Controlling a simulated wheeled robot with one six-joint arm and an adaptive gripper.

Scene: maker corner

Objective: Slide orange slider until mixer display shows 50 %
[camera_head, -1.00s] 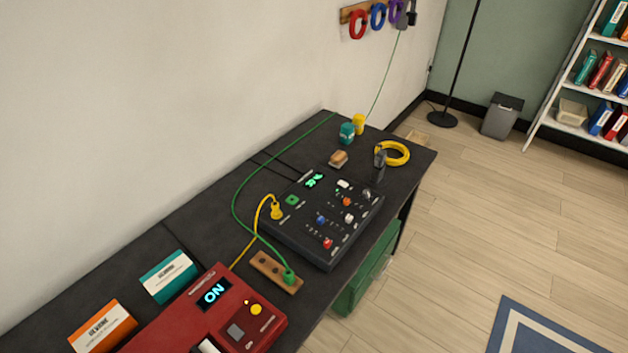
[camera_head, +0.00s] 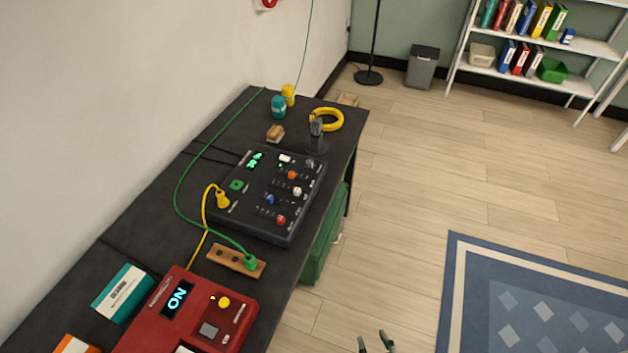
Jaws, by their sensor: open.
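The black mixer (camera_head: 243,218) sits on the dark bench, with several coloured slider knobs on its top. The orange slider (camera_head: 291,175) is among them, toward the upper right of the panel. The mixer display (camera_head: 255,160) glows green at the far edge, but its figures are too small and tilted to read. My gripper (camera_head: 376,341) shows only as two dark fingertips at the bottom edge. It is open and empty, over the floor to the right of the bench, well apart from the mixer.
A yellow plug (camera_head: 222,200) and cable run into the mixer. A red device (camera_head: 190,318) reading ON and a wooden socket strip (camera_head: 228,259) stand nearer. A dark upright object (camera_head: 316,134) and a yellow ring (camera_head: 328,119) lie beyond.

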